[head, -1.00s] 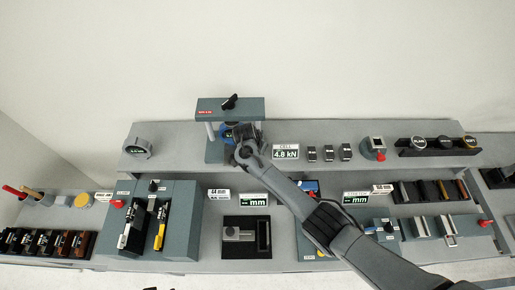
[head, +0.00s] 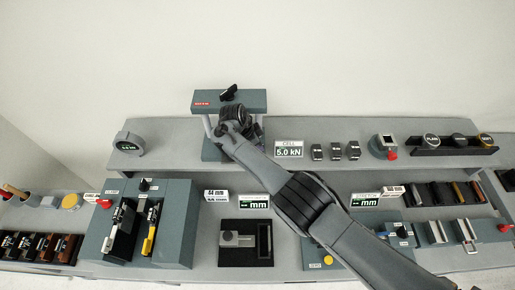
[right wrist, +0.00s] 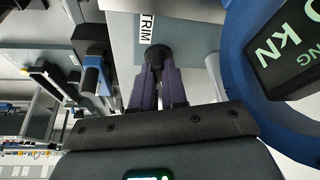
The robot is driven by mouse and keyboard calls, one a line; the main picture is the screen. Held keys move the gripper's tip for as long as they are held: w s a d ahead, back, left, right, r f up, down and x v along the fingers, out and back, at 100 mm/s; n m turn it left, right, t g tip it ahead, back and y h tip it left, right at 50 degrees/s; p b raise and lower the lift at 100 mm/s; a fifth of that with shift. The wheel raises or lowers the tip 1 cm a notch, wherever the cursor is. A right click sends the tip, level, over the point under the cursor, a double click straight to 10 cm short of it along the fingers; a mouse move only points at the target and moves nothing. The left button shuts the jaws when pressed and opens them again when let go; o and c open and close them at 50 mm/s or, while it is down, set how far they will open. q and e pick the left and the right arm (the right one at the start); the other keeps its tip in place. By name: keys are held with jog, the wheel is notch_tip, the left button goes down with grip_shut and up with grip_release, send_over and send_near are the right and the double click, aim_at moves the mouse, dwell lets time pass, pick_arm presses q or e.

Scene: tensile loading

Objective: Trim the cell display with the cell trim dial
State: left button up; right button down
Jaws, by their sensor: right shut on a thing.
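The cell display (head: 289,150) on the back shelf reads 5.0 kN in the head view. My right gripper (right wrist: 157,75) is shut on the dark round cell trim dial (right wrist: 158,54), beside a white TRIM label (right wrist: 146,27) on a blue-grey panel. In the head view my right wrist covers the middle of the load frame (head: 258,102), so the dial and fingertips are hidden there. A blue ring (right wrist: 241,60) with a dark readout ending in "0 kN" (right wrist: 285,45) is close at the right in the right wrist view. My left gripper is not in view.
A black knob (head: 229,92) sits on the load frame's top beam. Small dark blocks (head: 335,151) and a red-knobbed device (head: 385,146) stand right of the display. My right arm crosses above the lower bench. The wall behind is bare.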

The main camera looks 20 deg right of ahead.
jog(key=shift+d+f, duration=0.1)
jog(key=shift+f, duration=0.15)
jog(key=c, duration=1.2)
grip_release()
jog(key=shift+o, duration=0.2)
jog(key=shift+r, duration=0.1)
jog(key=shift+r, duration=0.1)
